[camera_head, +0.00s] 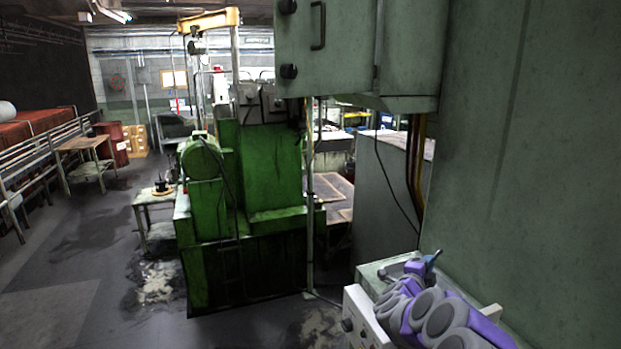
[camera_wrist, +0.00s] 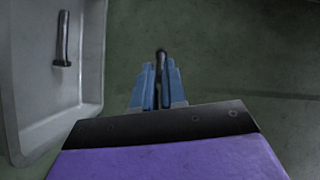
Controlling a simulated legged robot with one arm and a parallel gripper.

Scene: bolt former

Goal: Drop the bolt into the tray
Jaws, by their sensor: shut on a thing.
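My gripper (camera_wrist: 160,82) has its blue fingers shut on a dark bolt (camera_wrist: 161,58), whose head end shows beyond the fingertips. The grey tray (camera_wrist: 92,60) is on the left in the wrist view. Another bolt (camera_wrist: 62,40) lies inside it. My gripper and the held bolt appear to the right of the tray's rim, over a dull green surface (camera_wrist: 230,60), not over the tray's floor. The height above that surface is hard to tell. In the head view my gripper (camera_head: 432,257) is at the lower right, small, and the held bolt cannot be made out there.
A pale green machine housing (camera_head: 535,130) fills the right of the head view, with a cabinet (camera_head: 345,45) jutting out above. A grey-green ledge (camera_head: 375,272) is beside my arm. A green machine (camera_head: 240,200) stands left of centre, with open floor (camera_head: 80,260) further left.

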